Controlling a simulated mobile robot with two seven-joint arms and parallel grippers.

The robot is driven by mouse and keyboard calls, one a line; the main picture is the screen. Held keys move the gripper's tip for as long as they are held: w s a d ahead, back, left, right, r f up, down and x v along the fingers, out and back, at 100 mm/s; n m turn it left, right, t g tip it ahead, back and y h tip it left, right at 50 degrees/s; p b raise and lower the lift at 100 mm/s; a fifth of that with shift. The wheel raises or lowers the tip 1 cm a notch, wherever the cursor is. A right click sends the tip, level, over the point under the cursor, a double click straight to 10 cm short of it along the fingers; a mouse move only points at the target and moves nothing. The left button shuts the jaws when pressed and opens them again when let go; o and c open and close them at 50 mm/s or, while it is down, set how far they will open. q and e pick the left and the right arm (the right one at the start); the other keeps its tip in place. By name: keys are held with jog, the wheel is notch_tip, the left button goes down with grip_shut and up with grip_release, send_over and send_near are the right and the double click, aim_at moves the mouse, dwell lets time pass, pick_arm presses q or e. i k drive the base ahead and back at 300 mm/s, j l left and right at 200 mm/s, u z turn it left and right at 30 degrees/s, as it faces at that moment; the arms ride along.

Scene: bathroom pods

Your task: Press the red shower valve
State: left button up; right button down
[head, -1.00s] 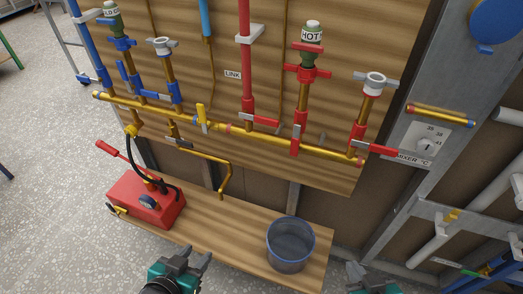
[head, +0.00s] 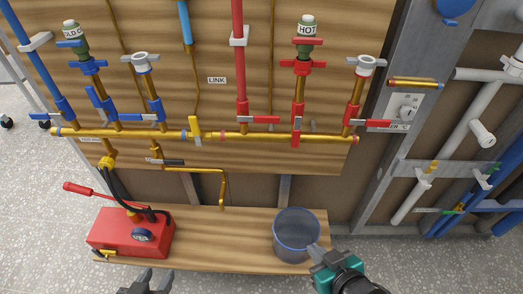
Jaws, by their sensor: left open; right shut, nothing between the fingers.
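Several red valves sit on the hot side of the pipework, and I cannot tell which one is the shower valve. A red tee handle (head: 303,66) is under the HOT cap. Below are a red lever pointing sideways (head: 262,119), a red lever hanging down across the brass pipe (head: 296,131) and a red lever at the right end (head: 374,123). My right gripper (head: 319,254) is shut and empty, overlapping the bucket's lower right side in the head view, well below the valves. My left gripper (head: 148,281) is open and empty at the bottom edge, partly cut off.
A grey bucket (head: 296,232) and a red pump box (head: 130,233) with a hose stand on the wooden shelf (head: 215,240). Blue valves (head: 95,97) are at the left. A metal post (head: 385,100) and more pipes are at the right. The shelf's middle is clear.

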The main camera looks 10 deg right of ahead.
aim_at(296, 132)
jog(key=j, duration=1.75)
